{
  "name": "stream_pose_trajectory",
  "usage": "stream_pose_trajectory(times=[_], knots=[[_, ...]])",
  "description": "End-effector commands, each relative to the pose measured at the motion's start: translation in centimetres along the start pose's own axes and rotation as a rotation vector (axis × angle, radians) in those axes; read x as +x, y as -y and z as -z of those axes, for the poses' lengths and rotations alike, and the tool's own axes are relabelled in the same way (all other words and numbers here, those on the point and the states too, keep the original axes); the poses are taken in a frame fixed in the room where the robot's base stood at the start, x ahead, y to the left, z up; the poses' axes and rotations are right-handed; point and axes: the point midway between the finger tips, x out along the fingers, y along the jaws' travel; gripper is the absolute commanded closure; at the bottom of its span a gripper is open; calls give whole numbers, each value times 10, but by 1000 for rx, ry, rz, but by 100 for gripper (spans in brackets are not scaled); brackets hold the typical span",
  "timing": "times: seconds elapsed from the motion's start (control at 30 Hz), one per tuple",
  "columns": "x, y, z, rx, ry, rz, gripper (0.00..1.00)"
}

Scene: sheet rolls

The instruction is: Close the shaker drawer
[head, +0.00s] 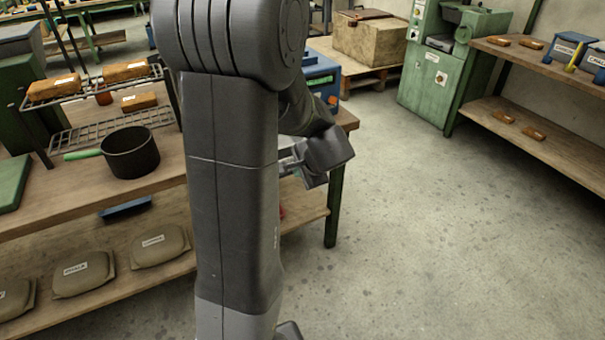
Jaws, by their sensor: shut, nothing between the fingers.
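No drawer can be clearly made out, open or shut. A blue boxy unit (321,76) stands at the far right end of the wooden workbench (85,198), mostly hidden behind my arm; I cannot tell whether it is the shaker. My gripper (287,162) shows only in part at the right of my arm's big link, by the bench's right end. It is shut, with nothing seen in it, and its tips are partly hidden.
A black pot (131,153) with a green handle stands on the bench beside a wire rack (95,133). Labelled sacks (83,273) lie on the lower shelf. A green machine (432,78) and wooden shelving (545,130) stand behind. The concrete floor (430,230) at right is clear.

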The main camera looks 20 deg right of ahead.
Motion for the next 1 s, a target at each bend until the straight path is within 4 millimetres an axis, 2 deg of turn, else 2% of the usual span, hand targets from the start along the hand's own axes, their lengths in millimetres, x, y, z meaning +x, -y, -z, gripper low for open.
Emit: stream_pose_trajectory(times=[0.7,1.0], knots=[[114,135,-1,-3,2,-1,100],[144,167,0,0,1,-1,100]])
